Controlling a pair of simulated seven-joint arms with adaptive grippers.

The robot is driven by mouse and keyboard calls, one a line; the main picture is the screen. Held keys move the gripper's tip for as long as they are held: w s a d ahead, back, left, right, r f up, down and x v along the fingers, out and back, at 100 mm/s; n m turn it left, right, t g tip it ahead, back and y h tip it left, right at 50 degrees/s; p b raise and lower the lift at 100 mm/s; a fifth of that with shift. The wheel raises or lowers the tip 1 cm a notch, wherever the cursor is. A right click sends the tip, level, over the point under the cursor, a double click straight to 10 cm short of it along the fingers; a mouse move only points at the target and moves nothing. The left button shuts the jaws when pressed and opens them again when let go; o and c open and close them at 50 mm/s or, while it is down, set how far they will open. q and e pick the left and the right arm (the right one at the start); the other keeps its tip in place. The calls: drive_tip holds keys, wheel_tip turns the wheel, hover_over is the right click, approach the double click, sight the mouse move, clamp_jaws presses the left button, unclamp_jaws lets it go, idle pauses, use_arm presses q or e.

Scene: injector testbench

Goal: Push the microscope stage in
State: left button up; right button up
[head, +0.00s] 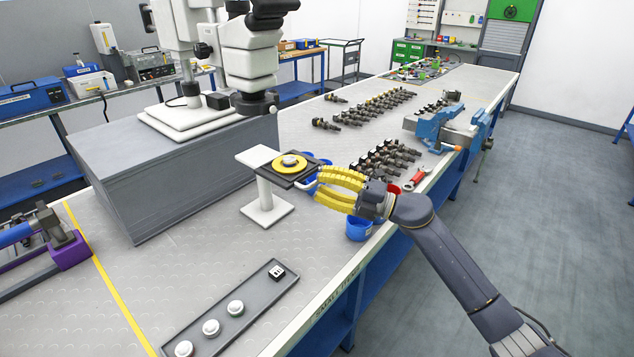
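The microscope stage (292,173) is a dark plate with a yellow ring and a pale round piece on it. It juts out to the right from a white pedestal (263,199) on the bench. The white microscope (248,60) stands behind it on a large grey block. My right gripper (317,183), with yellow fingers, is just right of the stage's outer edge, its tips pointing at it. I cannot tell whether the tips touch the stage or how far apart they are. My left gripper is not in view.
A grey tray (258,292) with several white round pieces lies at the front. Blue cups (359,228) stand near my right gripper by the bench's right edge.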

drive_tip(key=shift+x, duration=0.85)
drive_tip(key=shift+c, duration=0.3)
clamp_jaws()
